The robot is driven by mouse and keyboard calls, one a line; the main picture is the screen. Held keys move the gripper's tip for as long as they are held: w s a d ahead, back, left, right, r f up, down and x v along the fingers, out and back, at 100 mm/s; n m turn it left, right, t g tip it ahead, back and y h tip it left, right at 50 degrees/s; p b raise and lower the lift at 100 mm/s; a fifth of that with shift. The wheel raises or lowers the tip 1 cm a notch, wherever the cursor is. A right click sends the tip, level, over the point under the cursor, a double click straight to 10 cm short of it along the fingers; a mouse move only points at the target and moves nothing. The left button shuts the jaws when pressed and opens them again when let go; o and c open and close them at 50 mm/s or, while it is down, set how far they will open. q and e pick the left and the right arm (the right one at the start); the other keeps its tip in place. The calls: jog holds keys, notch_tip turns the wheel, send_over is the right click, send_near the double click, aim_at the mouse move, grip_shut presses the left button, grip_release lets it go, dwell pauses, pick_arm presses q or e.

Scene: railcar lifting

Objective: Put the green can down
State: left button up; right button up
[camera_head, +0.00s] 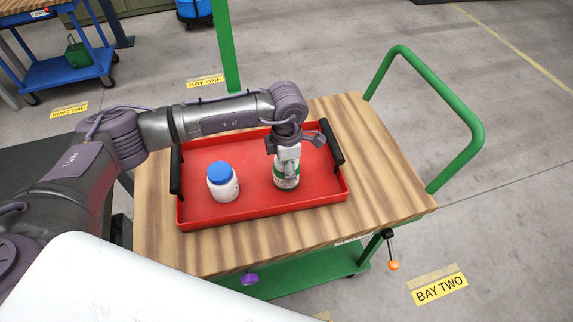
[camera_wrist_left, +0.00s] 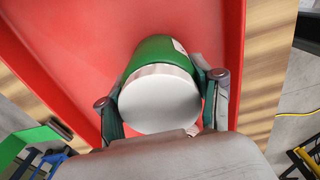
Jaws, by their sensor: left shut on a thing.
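The green can (camera_head: 286,180) with a white band is upright at the right part of the red tray (camera_head: 250,212) in the head view. My left gripper (camera_head: 286,160) comes down on it from above and is shut on it. In the left wrist view the can's pale round top (camera_wrist_left: 160,100) and green side sit between the two fingers of my left gripper (camera_wrist_left: 162,95). The can's base appears at or very near the tray floor; I cannot tell whether it touches. My right gripper is not in view.
A white bottle with a blue lid (camera_head: 222,182) stands in the tray's left half. The tray has black handles (camera_head: 335,148) and rests on a wood-topped cart (camera_head: 385,190) with a green push bar (camera_head: 465,115). Tray floor between bottle and can is clear.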

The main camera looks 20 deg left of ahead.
pick_arm(q)
jog(key=shift+f+b, duration=0.2)
jog(key=shift+b, duration=0.1)
jog(key=o, duration=1.4)
jog(key=shift+r, duration=0.1)
jog(key=shift+r+p, duration=0.3)
notch_tip(320, 180, up, 12)
jog(key=shift+f+b, duration=0.15)
jog(key=shift+b, duration=0.9)
jog(key=shift+f, duration=0.1)
